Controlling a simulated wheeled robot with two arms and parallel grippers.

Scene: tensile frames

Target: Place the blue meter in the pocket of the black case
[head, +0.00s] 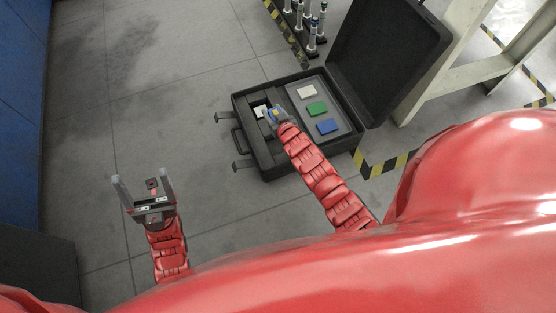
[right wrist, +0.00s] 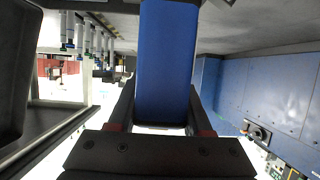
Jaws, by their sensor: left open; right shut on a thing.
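The black case (head: 243,107) lies open on the floor, its lid (head: 392,45) raised at the right. Its interior has a dark recessed section at the left and a grey panel with white, green and blue pieces at the right. My right gripper (head: 273,114) is over the case's left-middle part, shut on the blue meter, which fills the space between the fingers in the right wrist view (right wrist: 166,60). The arm and gripper hide part of the case, and I cannot tell whether the meter touches it. My left gripper (head: 142,180) is open and empty over the floor, left of the case.
A rack of several upright cylinders (head: 312,35) stands behind the case. A pale metal frame (head: 440,75) is at the right, with yellow-black floor tape (head: 385,163) nearby. A blue cabinet (head: 20,90) is at the far left. Floor left of the case is clear.

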